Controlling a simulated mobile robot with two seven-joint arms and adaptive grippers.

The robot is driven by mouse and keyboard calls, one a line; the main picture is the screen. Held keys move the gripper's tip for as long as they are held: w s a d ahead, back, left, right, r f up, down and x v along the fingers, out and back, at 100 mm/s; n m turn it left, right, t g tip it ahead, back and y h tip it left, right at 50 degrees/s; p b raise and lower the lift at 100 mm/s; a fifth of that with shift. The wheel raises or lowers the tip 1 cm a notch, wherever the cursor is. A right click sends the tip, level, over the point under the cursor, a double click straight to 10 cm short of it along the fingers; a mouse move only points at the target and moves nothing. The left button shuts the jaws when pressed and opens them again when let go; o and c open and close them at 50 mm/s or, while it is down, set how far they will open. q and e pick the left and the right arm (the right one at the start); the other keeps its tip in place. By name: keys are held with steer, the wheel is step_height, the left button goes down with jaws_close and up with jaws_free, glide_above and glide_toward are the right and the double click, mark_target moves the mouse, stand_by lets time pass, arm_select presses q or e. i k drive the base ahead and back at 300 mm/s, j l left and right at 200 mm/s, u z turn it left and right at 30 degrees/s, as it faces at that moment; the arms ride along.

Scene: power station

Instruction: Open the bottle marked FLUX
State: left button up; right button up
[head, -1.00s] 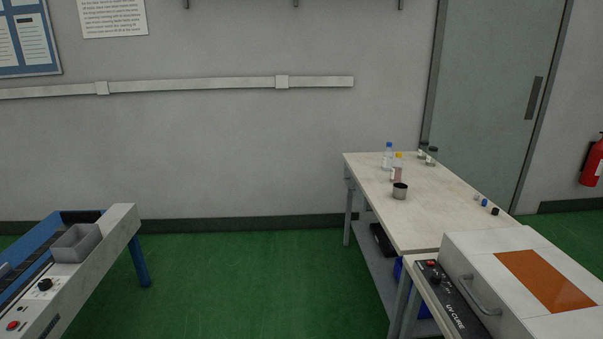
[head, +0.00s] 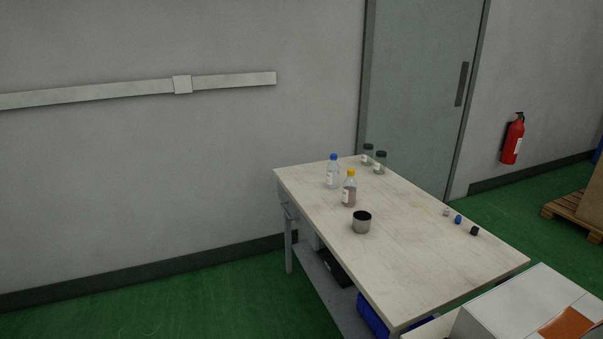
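Several bottles stand upright on a pale wooden table (head: 420,260) in the head view. One is a clear bottle with a blue cap (head: 332,174). One has a yellow cap and reddish-brown contents (head: 349,192). Two smaller clear bottles with dark caps stand at the back, a left one (head: 367,155) and a right one (head: 380,164). Labels show on some bottles, but they are too small to read, so I cannot tell which is marked FLUX. Neither of my grippers is in view.
A white cap (head: 446,212), a blue cap (head: 458,219) and a black cap (head: 474,231) lie near the right edge. A white machine (head: 510,305) adjoins the table's near end. Green floor (head: 200,305) is clear at left.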

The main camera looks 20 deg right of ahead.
mark_target(349, 186)
steer(key=i+z, duration=0.2)
steer(key=i, duration=0.25)
steer(key=i+j+z, duration=0.25)
steer(key=i, duration=0.15)
steer(key=i+j+z, duration=0.2)
steer(key=i, duration=0.2)
steer(key=i+j+z, duration=0.2)
steer(key=i+z, duration=0.25)
steer(key=i+j+z, duration=0.2)
steer(key=z, duration=0.25)
steer(key=i+j+z, duration=0.2)
steer(key=j+z, duration=0.2)
steer(key=j, duration=0.15)
steer(key=i+j+z, duration=0.15)
steer(key=j+z, duration=0.3)
steer(key=i+j+z, duration=0.1)
steer(key=j+z, duration=0.2)
steer(key=j, duration=0.45)
steer(key=j+z, duration=0.3)
steer(key=j, duration=0.45)
